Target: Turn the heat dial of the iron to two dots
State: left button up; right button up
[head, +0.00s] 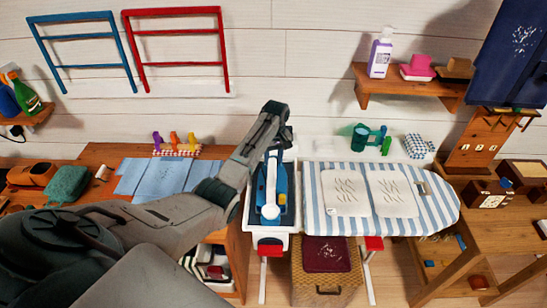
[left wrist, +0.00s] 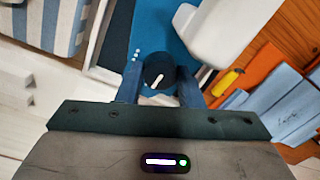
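The iron (head: 281,187) is blue and white and sits in a dark tray with a white rim at the left end of the ironing board. In the left wrist view its blue body (left wrist: 180,30) carries a round black heat dial (left wrist: 158,72) with a white pointer line. A row of small white dots (left wrist: 137,53) lies left of the dial. My left gripper (left wrist: 160,82) has a finger on each side of the dial, with no clear gap. In the head view my left gripper (head: 275,122) is above the iron's far end and the dial is hidden. My right gripper is out of view.
The striped ironing board (head: 440,205) with light folded cloths extends right of the iron. A wooden table (head: 100,155) with blue cloths and small bottles stands left. A shelf (head: 400,88) holds a purple-labelled bottle. Two drying racks (head: 180,65) hang on the wall.

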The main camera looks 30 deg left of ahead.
pick_arm(q)
jog(key=c, duration=0.3)
jog(key=shift+c, duration=0.2)
